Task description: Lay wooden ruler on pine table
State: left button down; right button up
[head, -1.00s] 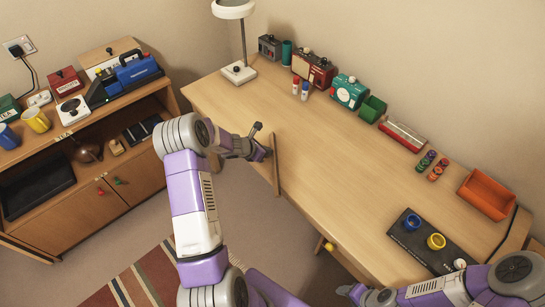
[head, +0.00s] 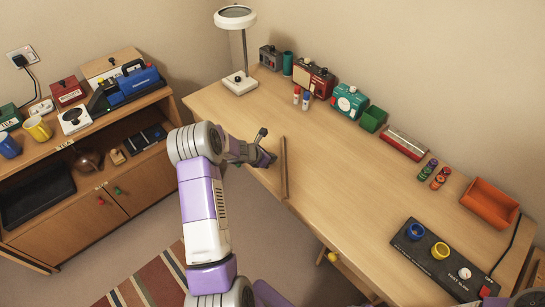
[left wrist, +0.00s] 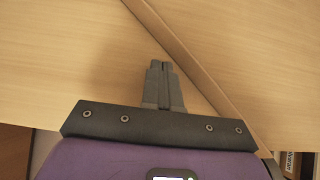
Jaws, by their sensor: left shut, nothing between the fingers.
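The wooden ruler (head: 284,167) is a thin brown strip on the pine table (head: 345,180), near its front edge. Its near end is close to that edge; I cannot tell whether it lies flat or stands on its narrow side. My left gripper (head: 271,160) is just left of the ruler, low by the table's front edge. In the left wrist view the fingers (left wrist: 162,66) are shut together and empty, and the ruler (left wrist: 180,52) runs diagonally past them on the right. My right gripper is not in view; only part of my right arm shows at the bottom right.
A desk lamp (head: 240,84), a red radio (head: 313,81), a teal box (head: 349,101) and an orange tray (head: 490,203) line the table's back. A black board (head: 430,262) with coloured rings is at the right. The table's middle is clear.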

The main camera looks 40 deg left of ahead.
pick_arm(q)
jog(key=p+v, duration=0.2)
jog(key=v, duration=0.8)
jog(key=shift+s, duration=0.6)
